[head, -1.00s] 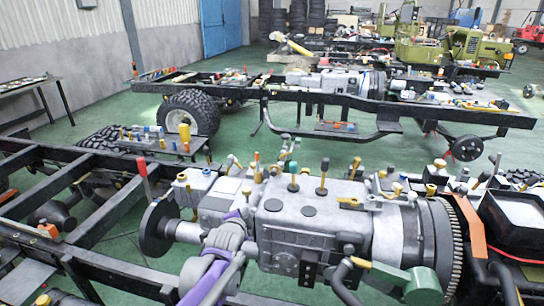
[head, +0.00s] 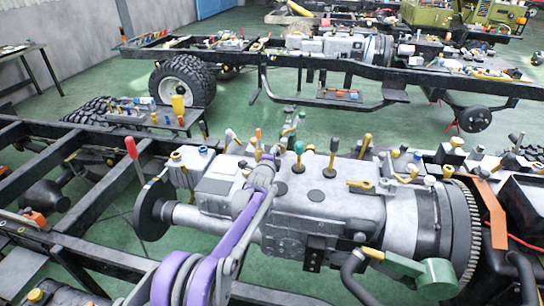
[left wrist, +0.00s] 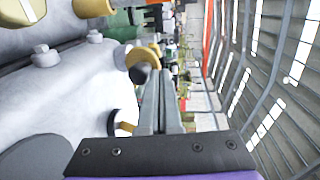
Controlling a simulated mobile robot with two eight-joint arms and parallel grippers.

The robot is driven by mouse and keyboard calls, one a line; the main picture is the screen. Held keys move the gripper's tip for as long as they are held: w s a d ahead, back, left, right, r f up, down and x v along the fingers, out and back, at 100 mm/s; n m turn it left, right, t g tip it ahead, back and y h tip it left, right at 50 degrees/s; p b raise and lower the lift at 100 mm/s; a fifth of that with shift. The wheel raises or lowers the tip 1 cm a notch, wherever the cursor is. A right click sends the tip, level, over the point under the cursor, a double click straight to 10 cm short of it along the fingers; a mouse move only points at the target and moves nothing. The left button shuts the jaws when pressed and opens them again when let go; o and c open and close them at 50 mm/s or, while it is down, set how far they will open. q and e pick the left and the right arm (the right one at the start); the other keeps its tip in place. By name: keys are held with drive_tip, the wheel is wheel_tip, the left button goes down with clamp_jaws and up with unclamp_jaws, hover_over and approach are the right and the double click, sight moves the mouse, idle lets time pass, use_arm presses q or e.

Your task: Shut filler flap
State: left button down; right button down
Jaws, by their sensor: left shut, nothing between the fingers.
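A large grey gearbox-like housing (head: 330,202) lies across the black chassis frame, with several small caps and levers on top. My left arm reaches in from below, and my left gripper (head: 270,163) is at the housing's top, left of the middle. In the left wrist view, its two grey fingers (left wrist: 163,95) are together and empty. A brass ring with a dark ball (left wrist: 140,66) shows just left of the fingertips; contact cannot be told. A black round part with a brass piece (left wrist: 122,124) lies left of the fingers. I cannot tell which fitting is the filler flap.
A green bracket (head: 425,277) and toothed flywheel (head: 468,232) are at the housing's right end. A red-handled lever (head: 132,150) stands at its left. A second chassis (head: 330,65) stands behind, across open green floor (head: 240,120).

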use_arm(q)
drive_tip(key=shift+x, duration=1.25)
drive_tip(key=shift+r, duration=0.15)
drive_tip(key=shift+g, duration=0.3)
drive_tip(key=shift+w, duration=0.2)
drive_tip(key=shift+r+g, duration=0.1)
drive_tip(key=shift+g, duration=0.2)
drive_tip(key=shift+s, duration=0.1)
